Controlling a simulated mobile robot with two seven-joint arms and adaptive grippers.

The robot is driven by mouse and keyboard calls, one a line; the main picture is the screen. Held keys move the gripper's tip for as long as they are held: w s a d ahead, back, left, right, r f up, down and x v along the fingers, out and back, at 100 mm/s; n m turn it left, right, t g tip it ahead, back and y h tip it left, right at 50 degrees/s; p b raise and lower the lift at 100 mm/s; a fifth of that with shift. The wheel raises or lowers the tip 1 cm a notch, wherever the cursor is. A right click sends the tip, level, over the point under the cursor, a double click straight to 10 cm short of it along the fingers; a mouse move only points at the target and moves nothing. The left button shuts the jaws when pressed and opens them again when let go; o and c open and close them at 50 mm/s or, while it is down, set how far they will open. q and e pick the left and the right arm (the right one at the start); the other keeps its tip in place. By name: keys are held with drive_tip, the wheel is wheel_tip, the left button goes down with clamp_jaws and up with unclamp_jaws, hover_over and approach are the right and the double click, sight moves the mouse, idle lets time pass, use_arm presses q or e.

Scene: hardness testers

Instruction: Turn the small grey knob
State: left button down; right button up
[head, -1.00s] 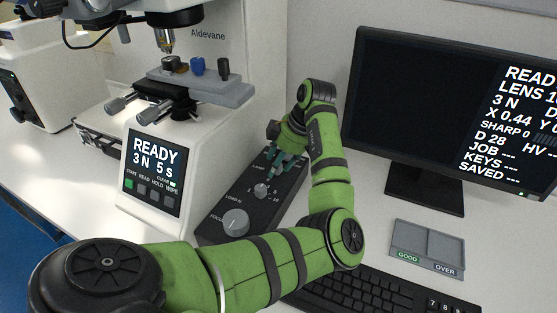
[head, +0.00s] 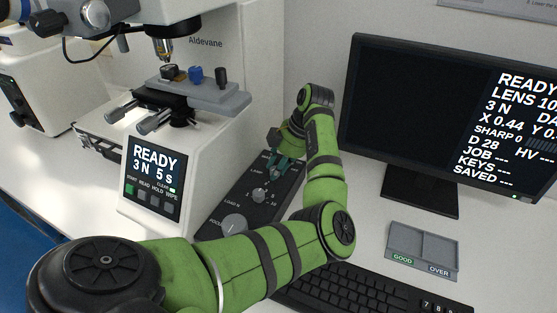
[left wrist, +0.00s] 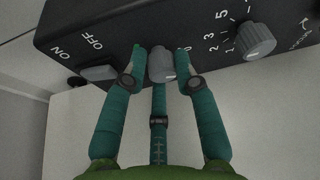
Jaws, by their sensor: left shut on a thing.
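The small grey knob (left wrist: 160,65) sits on the dark control box and shows between my left fingers in the left wrist view. In the head view it is hidden behind my gripper. My left gripper (left wrist: 161,72) is shut on the knob, with one teal finger on each side and a third finger below. In the head view the left gripper (head: 279,168) is at the far end of the control box (head: 283,200), coming down from the right. My right gripper is not in view.
A load knob (head: 260,195) and a larger focus knob (head: 235,226) sit nearer on the box. An on/off switch (left wrist: 98,73) is left of the held knob. The hardness tester (head: 205,120) stands left, a monitor (head: 430,120) right, a keyboard (head: 360,292) in front.

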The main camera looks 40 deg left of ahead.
use_arm(q)
drive_tip(key=shift+s+a+r, duration=0.1)
drive_tip(key=shift+s+a, duration=0.05)
drive_tip(key=shift+a, duration=0.05)
drive_tip(key=c, duration=1)
unclamp_jaws()
drive_tip(key=shift+c, duration=0.2)
drive_tip(key=shift+s+a, duration=0.1)
drive_tip(key=shift+s, duration=0.1)
drive_tip(key=shift+w, duration=0.1)
drive_tip(key=shift+w+d+r, duration=0.15)
drive_tip(key=shift+d+r, duration=0.1)
drive_tip(key=shift+r, duration=0.1)
drive_tip(key=v, duration=1.1)
drive_tip(key=shift+r, duration=0.15)
drive_tip(key=shift+a, duration=0.1)
